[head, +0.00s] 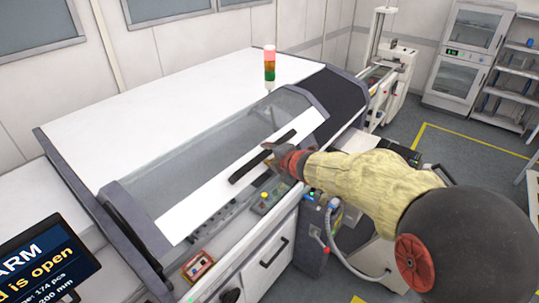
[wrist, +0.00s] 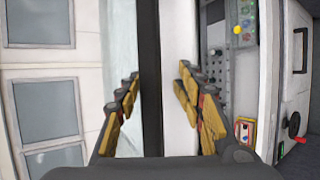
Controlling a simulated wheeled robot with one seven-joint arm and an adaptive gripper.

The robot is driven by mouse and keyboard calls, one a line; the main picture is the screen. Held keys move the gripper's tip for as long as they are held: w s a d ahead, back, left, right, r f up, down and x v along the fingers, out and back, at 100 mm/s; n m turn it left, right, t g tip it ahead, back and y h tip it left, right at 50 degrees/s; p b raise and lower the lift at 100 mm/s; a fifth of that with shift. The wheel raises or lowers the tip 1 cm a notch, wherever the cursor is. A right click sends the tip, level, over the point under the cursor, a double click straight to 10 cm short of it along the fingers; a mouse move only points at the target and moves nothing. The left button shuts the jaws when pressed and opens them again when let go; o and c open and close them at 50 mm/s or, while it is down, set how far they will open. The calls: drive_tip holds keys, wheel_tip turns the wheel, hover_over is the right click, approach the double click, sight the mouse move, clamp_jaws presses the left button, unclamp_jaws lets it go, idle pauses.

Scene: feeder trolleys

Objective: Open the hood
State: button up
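The hood is the clear window (head: 205,148) with a white front strip (head: 205,203) on a large white machine. A long black handle bar (head: 246,171) runs along the strip. Below the strip's lower edge, part of the machine's inside shows. In the wrist view my gripper (wrist: 159,78) is open, with one finger on each side of the black handle (wrist: 149,40). Gaps show beside the bar; I cannot tell the depth between fingertips and bar.
A screen (head: 42,262) at the lower left reads in part "ARM" and "d is open". A signal tower (head: 269,66) stands on the machine. A button panel (head: 264,200) lies under the strip.

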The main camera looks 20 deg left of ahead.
drive_tip(key=shift+f, duration=0.1)
drive_tip(key=v, duration=1.2)
